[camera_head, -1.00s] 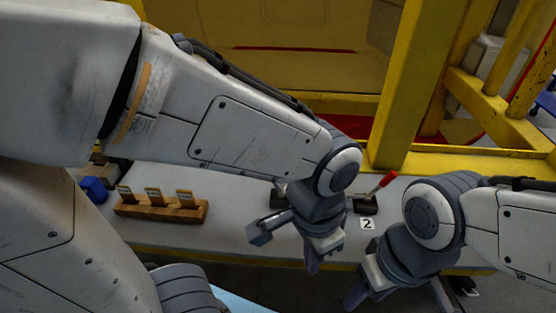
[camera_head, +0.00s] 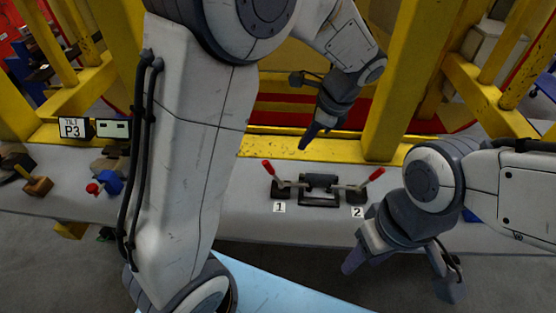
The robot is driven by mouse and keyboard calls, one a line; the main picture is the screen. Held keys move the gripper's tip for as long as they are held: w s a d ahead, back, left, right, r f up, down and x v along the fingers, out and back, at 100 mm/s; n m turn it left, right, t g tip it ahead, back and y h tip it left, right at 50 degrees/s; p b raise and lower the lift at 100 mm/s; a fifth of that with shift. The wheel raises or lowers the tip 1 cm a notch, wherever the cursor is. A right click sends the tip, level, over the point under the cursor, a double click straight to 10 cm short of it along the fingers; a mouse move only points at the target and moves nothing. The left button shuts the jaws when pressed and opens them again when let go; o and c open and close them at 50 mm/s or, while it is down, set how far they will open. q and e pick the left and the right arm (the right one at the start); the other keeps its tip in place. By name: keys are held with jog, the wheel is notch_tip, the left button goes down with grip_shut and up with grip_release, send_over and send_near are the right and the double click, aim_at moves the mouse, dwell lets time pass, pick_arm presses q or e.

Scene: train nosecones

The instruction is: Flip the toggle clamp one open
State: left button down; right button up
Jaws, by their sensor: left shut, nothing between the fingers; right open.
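Toggle clamp one (camera_head: 282,189) stands on the grey bench beside the label 1 (camera_head: 279,207). Its red handle (camera_head: 267,167) tilts up to the left. Toggle clamp two (camera_head: 356,196), by the label 2 (camera_head: 357,212), has a red handle (camera_head: 376,174) that tilts up to the right. A dark fixture (camera_head: 319,200) sits between them. My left gripper (camera_head: 305,142) is shut and empty, above and behind the clamps in the picture, apart from both. My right gripper (camera_head: 400,275) is open and empty, in front of clamp two to the lower right.
A yellow post (camera_head: 398,95) and yellow ledge (camera_head: 270,146) stand behind the bench (camera_head: 245,215). A display reading P3 (camera_head: 74,128) and a blue object with a red knob (camera_head: 110,182) are at the left. My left arm hides part of the bench. The bench front near the clamps is clear.

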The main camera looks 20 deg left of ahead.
pick_arm(q)
jog(key=p, duration=0.2)
send_near(273, 169)
notch_tip(273, 169, down, 4)
jog(key=d, duration=0.1)
jog(key=shift+w+a+f+p, duration=0.15)
jog(key=shift+a+f, duration=0.25)
jog(key=shift+a, duration=0.35)
jog(key=shift+a+f+p, duration=0.15)
jog(key=shift+a+f, duration=0.2)
jog(key=shift+a, duration=0.45)
